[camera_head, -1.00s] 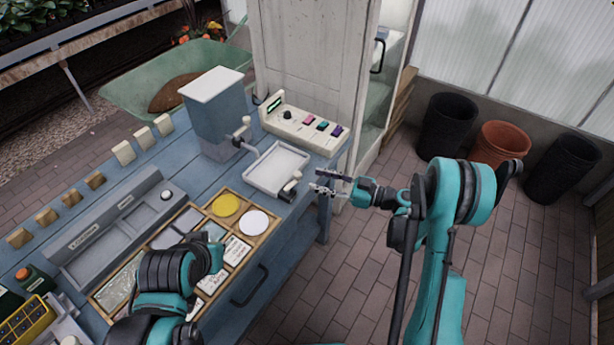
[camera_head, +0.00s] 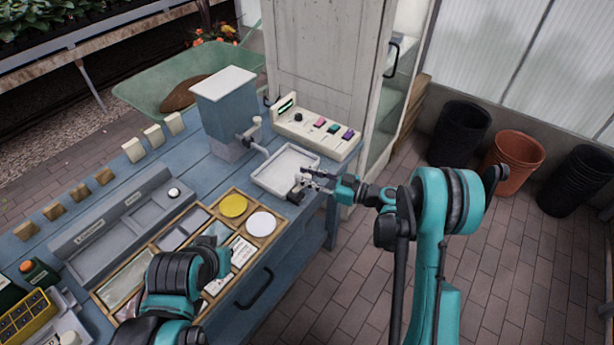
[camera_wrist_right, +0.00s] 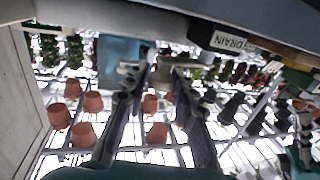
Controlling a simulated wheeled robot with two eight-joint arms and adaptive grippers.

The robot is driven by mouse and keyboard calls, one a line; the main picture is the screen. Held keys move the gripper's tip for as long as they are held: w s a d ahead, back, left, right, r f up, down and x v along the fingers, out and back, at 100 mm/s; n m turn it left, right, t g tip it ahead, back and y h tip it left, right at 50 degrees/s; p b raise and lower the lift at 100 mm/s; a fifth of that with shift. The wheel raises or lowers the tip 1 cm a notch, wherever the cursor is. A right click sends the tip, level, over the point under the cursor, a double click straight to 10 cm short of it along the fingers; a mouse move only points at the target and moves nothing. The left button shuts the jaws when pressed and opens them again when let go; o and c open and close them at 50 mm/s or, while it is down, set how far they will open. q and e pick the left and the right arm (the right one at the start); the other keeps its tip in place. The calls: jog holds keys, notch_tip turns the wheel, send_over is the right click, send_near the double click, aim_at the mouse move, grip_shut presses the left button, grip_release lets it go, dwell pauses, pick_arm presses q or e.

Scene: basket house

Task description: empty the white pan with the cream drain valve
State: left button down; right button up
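The white pan (camera_head: 270,180), a shallow square tray, sits on the blue bench below the grey hopper. The cream drain valve (camera_head: 300,177) is at the pan's front right corner, beside a dark block (camera_head: 295,197).
The hopper (camera_head: 225,110) with a crank stands behind the pan. A cream control box (camera_head: 318,132) with coloured switches is at the back right. A wooden divided tray (camera_head: 210,270) lies front left. Floor right of the bench is open, with pots (camera_head: 512,160) farther off.

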grip_shut()
jog(key=shift+w+a+n+g+y, duration=0.15)
jog(key=shift+n+g+y, duration=0.1)
jog(key=shift+n+g, duration=0.4)
jog(key=shift+w+a+n+g+y, duration=0.15)
jog(key=shift+n+g+y, duration=0.15)
jog(key=shift+g, duration=0.55)
jog(key=o, duration=0.7)
grip_release()
jog(key=v, duration=1.2)
